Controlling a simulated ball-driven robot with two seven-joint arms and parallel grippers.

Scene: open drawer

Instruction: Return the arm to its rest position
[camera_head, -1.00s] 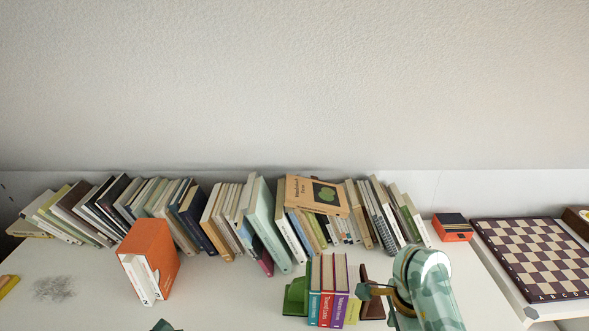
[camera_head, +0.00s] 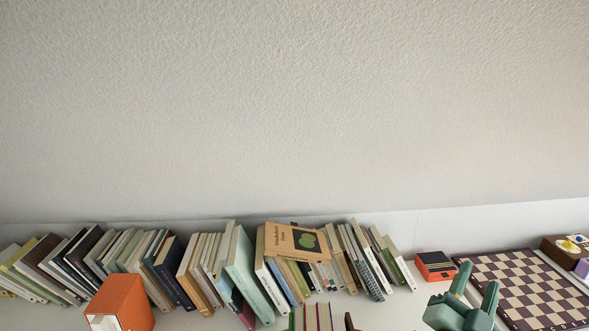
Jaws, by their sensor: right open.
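My right gripper (camera_head: 475,286) is at the lower right, green, with its two fingers pointing up and spread apart. It is open, with nothing seen between the fingers. It shows in front of the left part of the chessboard and below the orange-and-black box. The rest of my right arm is cut off by the bottom edge. My left gripper is not in view.
A row of leaning books (camera_head: 241,275) lines the wall, with a tan book (camera_head: 290,242) lying on top. An orange slipcase (camera_head: 124,303) stands lower left. An orange-and-black box (camera_head: 435,266) and a chessboard (camera_head: 535,285) are at right. Upright books (camera_head: 317,318) show at the bottom edge.

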